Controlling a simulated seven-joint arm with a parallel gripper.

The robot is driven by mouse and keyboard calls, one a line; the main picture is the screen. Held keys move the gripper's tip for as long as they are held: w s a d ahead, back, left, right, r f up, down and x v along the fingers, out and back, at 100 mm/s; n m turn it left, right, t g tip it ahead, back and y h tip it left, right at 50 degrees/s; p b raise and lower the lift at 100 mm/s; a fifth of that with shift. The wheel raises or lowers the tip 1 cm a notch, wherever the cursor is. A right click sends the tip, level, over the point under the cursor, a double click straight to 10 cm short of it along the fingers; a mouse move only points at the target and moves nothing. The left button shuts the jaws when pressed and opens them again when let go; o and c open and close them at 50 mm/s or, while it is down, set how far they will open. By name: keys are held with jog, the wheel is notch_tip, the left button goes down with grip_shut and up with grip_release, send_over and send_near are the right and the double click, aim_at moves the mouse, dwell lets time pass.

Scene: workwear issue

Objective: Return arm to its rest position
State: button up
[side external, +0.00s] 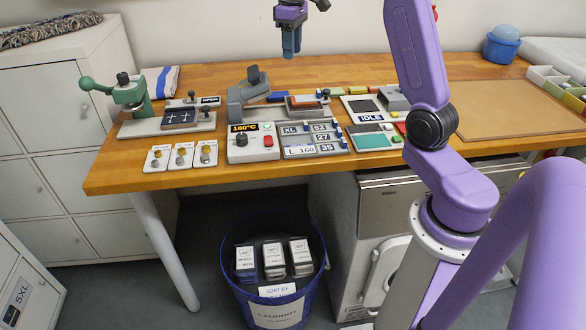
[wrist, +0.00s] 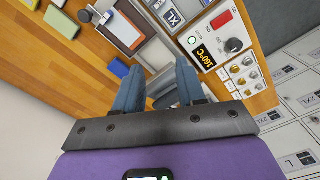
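My gripper (side external: 291,50) hangs high above the back of the wooden table (side external: 222,78), near the white wall, with its blue fingers pointing down. In the wrist view my gripper (wrist: 160,68) shows its two blue fingers apart, with nothing held between them. A grey press shows in the gap, below the fingers. My fingers touch nothing in the side view.
Below stand a grey press (side external: 236,108), a control box reading 160°C (side external: 252,146), a size display board (side external: 313,139) and a green-handled press (side external: 128,92). A blue lidded pot (side external: 501,46) stands back right. A blue bin (side external: 237,285) with several labelled packs stands under the table.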

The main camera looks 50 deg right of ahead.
jog(key=s+a+f+n, duration=0.1)
jog(key=s+a+n, duration=0.1)
jog(key=s+a, duration=0.7)
jog(key=s+a+f+n, duration=0.1)
jog(key=s+a+n, duration=0.3)
jog(key=a, duration=0.8)
jog(key=s+a+f+n, duration=0.1)
jog(key=s+f+n, duration=0.1)
jog(key=s, duration=0.9)
jog(key=s+a+f+n, duration=0.1)
jog(key=s+f, duration=0.3)
jog(key=s, duration=0.6)
jog(key=shift+s+f+n, duration=0.15)
jog(key=shift+s+n, duration=0.2)
jog(key=shift+n, duration=0.05)
